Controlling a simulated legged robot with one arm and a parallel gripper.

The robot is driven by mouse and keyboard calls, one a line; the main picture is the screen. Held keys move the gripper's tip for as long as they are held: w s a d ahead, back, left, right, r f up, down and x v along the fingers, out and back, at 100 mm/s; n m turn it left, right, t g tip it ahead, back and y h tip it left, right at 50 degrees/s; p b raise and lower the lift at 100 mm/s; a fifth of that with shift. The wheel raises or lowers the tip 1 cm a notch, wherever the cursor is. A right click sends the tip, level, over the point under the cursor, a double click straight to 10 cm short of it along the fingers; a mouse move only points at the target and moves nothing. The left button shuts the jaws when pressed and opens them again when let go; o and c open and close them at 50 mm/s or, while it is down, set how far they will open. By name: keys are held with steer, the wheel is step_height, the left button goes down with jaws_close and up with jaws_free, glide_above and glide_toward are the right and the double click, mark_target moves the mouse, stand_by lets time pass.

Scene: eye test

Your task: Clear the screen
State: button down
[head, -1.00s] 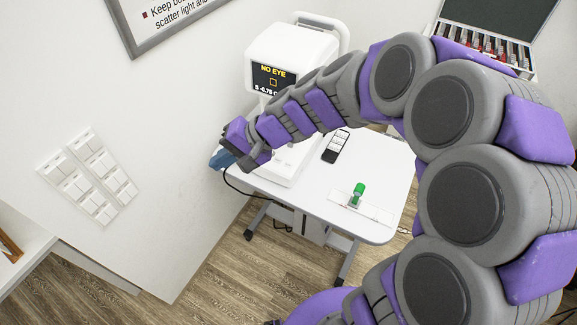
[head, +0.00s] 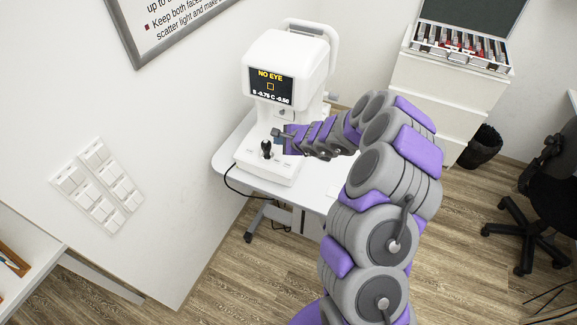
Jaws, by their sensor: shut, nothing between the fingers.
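The white eye-testing machine (head: 285,52) stands on a small white table (head: 232,150). Its dark screen (head: 271,87) faces me and reads "NO EYE" in yellow, with a small yellow square and "S -0.75 C -0.50" below. A black joystick (head: 267,149) stands upright on the machine's base. My gripper (head: 279,134) is shut and empty, below the screen and just above and right of the joystick in the picture. I cannot tell whether it touches anything. My arm hides much of the table's right side.
An open case of lenses (head: 460,48) sits on a white cabinet (head: 440,90) at the back right. A black bin (head: 482,147) and a black chair (head: 545,190) stand right. Switch panels (head: 97,188) are on the left wall. Wooden floor shows in front.

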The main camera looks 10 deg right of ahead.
steer(key=f, duration=0.1)
steer(key=d+f, duration=0.1)
steer(key=d+f+m+h, duration=0.1)
steer(key=shift+s+f, duration=0.1)
steer(key=shift+s, duration=0.15)
steer(key=shift+d, duration=0.2)
steer(key=b, duration=0.2)
glide_above(288, 167)
step_height(288, 167, down, 8)
steer(key=shift+r, duration=0.15)
steer(key=shift+f+b, duration=0.4)
steer(key=shift+f, duration=0.05)
steer(key=shift+f, duration=0.1)
stand_by(1.5)
steer(key=shift+f+b, duration=0.3)
steer(key=shift+b, duration=0.25)
